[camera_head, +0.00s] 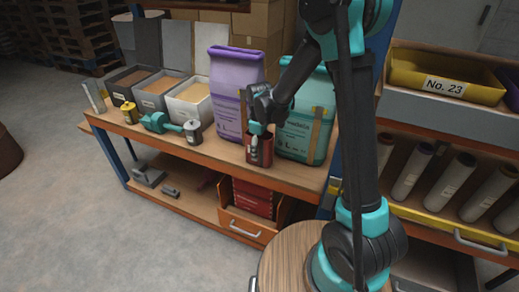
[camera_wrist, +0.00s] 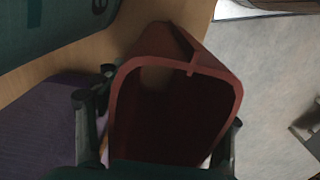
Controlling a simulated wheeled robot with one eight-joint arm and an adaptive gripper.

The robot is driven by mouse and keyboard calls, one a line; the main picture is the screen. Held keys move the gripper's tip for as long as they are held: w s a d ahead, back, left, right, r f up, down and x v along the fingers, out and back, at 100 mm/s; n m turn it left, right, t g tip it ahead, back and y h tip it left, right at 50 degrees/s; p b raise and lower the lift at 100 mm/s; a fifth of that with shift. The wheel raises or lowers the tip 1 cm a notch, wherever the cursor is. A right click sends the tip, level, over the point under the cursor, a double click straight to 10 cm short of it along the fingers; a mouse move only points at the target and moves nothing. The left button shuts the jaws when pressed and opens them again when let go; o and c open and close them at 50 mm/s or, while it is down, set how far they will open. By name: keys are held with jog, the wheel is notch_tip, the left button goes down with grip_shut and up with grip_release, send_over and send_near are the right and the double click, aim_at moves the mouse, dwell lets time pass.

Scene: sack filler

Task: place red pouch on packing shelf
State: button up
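A small dark-red, open-topped container, which may be the red pouch (camera_head: 260,154), stands upright at the front edge of the wooden bench in the head view. In the wrist view this red pouch (camera_wrist: 218,80) shows its rounded rim and dark inside. My gripper (camera_head: 257,128) reaches down to it from above. In the wrist view my gripper's fingers (camera_wrist: 160,130) lie on either side of it; whether they press on it is unclear. The red packs (camera_head: 252,197) lie in an orange-fronted bin below the bench. I cannot tell which surface is the packing shelf.
A purple sack (camera_head: 233,78) and a teal sack (camera_head: 300,140) stand close behind the pouch. Grey bins (camera_head: 190,101), a teal tool (camera_head: 158,122) and small cans are on the left. A rack with a yellow tray (camera_head: 446,80) and rolls stands right.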

notch_tip(320, 180, up, 12)
jog(key=shift+r, duration=0.15)
dwell(0.7)
